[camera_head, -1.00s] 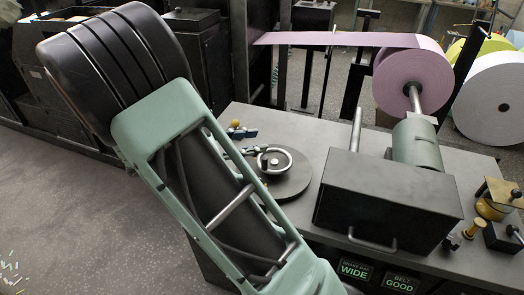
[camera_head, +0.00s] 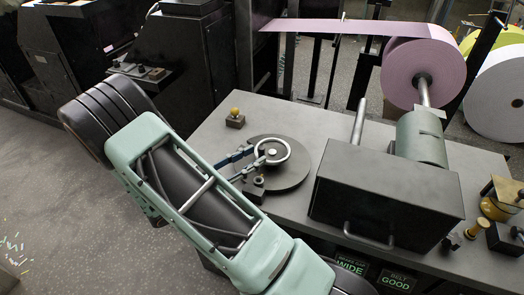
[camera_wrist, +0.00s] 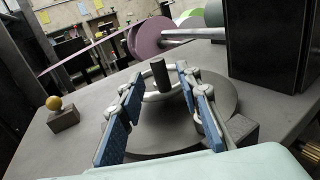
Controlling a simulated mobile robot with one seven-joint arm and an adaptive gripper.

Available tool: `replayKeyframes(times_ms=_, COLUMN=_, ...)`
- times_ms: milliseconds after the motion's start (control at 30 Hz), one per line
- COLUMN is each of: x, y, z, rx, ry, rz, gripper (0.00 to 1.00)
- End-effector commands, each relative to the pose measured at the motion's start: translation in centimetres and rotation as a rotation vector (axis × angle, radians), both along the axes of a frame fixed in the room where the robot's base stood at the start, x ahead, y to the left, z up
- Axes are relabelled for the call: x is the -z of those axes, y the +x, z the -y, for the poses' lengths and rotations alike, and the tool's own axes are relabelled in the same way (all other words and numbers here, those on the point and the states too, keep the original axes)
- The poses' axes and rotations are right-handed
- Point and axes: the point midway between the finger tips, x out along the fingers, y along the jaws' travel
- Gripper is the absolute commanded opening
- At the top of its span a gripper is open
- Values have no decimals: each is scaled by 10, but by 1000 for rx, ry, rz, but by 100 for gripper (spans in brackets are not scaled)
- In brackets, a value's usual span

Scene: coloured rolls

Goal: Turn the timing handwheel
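The timing handwheel is a pale metal ring (camera_head: 289,151) with a dark upright post (camera_wrist: 160,73), above a round dark disc (camera_head: 293,174) on the grey bench. My gripper (camera_head: 254,157) reaches in from the left at the ring's near-left side. In the wrist view my gripper (camera_wrist: 161,76) is open, its blue-padded fingers on either side of the post, with gaps visible. The ring shows between the fingers (camera_wrist: 151,98). Whether a finger touches the ring I cannot tell.
A yellow ball on a small block (camera_head: 235,119) stands left of the disc. A large black box (camera_head: 385,200) stands close on the right, with a grey cylinder (camera_head: 421,140) and pink roll (camera_head: 405,78) behind. Lit signs reading WIDE (camera_head: 350,267) and GOOD (camera_head: 398,283) are on the bench front.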

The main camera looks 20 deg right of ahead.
Motion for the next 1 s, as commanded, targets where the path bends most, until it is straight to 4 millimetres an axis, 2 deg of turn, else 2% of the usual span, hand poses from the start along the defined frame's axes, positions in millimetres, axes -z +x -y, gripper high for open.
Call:
replayKeyframes(times_ms=100, x=-1, y=5, z=20, rx=3, ry=-1, rz=-1, gripper=32)
replayKeyframes(times_ms=233, x=0, y=9, z=32, rx=1, ry=0, rz=-1, gripper=32)
replayKeyframes(times_ms=600, x=0, y=10, z=38, rx=0, ry=1, rz=-1, gripper=32)
replayKeyframes(times_ms=900, x=0, y=10, z=38, rx=0, ry=1, rz=0, gripper=0)
replayKeyframes(times_ms=1000, x=0, y=10, z=38, rx=0, ry=1, rz=0, gripper=0)
